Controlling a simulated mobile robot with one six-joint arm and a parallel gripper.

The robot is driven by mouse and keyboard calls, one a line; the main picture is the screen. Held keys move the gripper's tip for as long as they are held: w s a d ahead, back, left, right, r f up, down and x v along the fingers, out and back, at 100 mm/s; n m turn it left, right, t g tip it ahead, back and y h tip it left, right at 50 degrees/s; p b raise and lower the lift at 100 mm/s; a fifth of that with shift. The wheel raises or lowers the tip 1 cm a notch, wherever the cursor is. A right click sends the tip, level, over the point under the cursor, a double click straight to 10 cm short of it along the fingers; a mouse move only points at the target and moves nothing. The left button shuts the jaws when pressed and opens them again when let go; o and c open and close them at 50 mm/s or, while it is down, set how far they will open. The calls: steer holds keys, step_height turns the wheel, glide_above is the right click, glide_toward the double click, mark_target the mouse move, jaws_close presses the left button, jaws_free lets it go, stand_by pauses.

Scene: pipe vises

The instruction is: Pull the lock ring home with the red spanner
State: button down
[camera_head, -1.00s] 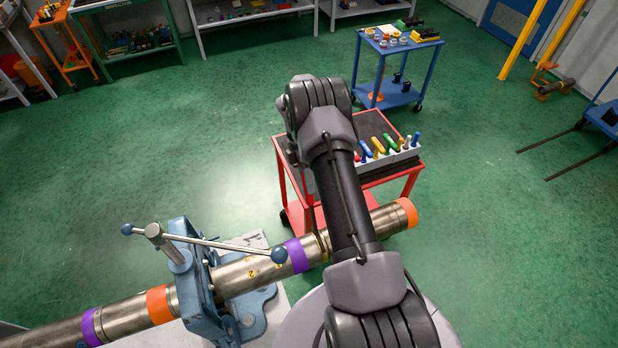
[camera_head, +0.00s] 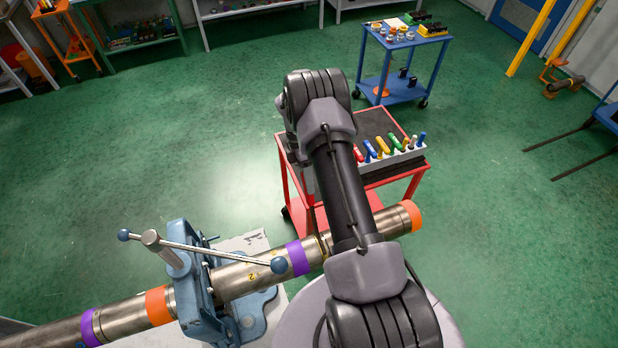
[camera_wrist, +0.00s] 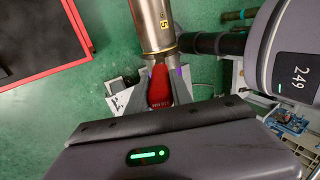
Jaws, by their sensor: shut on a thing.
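The red spanner (camera_wrist: 160,88) shows in the wrist view as a red handle between the fingers of my gripper (camera_wrist: 160,92). My gripper is shut on it. The handle points up to the steel pipe (camera_wrist: 152,22), which carries a yellow 5. The spanner's head is hidden or too small to make out, so I cannot tell how it sits on the lock ring. In the head view the pipe (camera_head: 240,277) lies through the blue vise (camera_head: 196,300). A narrow brass-coloured edge (camera_head: 321,246) by the purple band may be the lock ring. My arm hides the gripper there.
The vise's long lever (camera_head: 200,248) crosses above the pipe. A red cart (camera_head: 285,175) with a rack of coloured tools (camera_head: 390,148) stands behind my arm. A blue cart (camera_head: 388,92) stands farther back. Green floor is open to the left and right.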

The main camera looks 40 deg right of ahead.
steer(key=shift+s+f, duration=0.1)
steer(key=shift+f, duration=0.2)
steer(key=shift+w+d, duration=0.1)
steer(key=shift+w, duration=0.1)
steer(key=shift+s, duration=0.25)
steer(key=shift+w+f, duration=0.15)
steer(key=shift+w, duration=0.05)
steer(key=shift+w+b, duration=0.1)
steer(key=shift+b, duration=0.4)
steer(key=shift+w+d+f+g+b, duration=0.15)
steer(key=shift+w+f+g+b, duration=0.35)
steer(key=shift+b, duration=0.85)
steer(key=shift+w+d+f+g+b, duration=0.1)
steer(key=shift+w+f+g+b, duration=0.15)
steer(key=shift+w+b, duration=0.75)
stand_by(1.3)
steer(key=shift+s+r, duration=0.1)
steer(key=shift+s, duration=0.25)
steer(key=shift+s+a+r+t+p, duration=0.2)
steer(key=shift+s+r+t+p, duration=0.45)
steer(key=shift+p, duration=1.2)
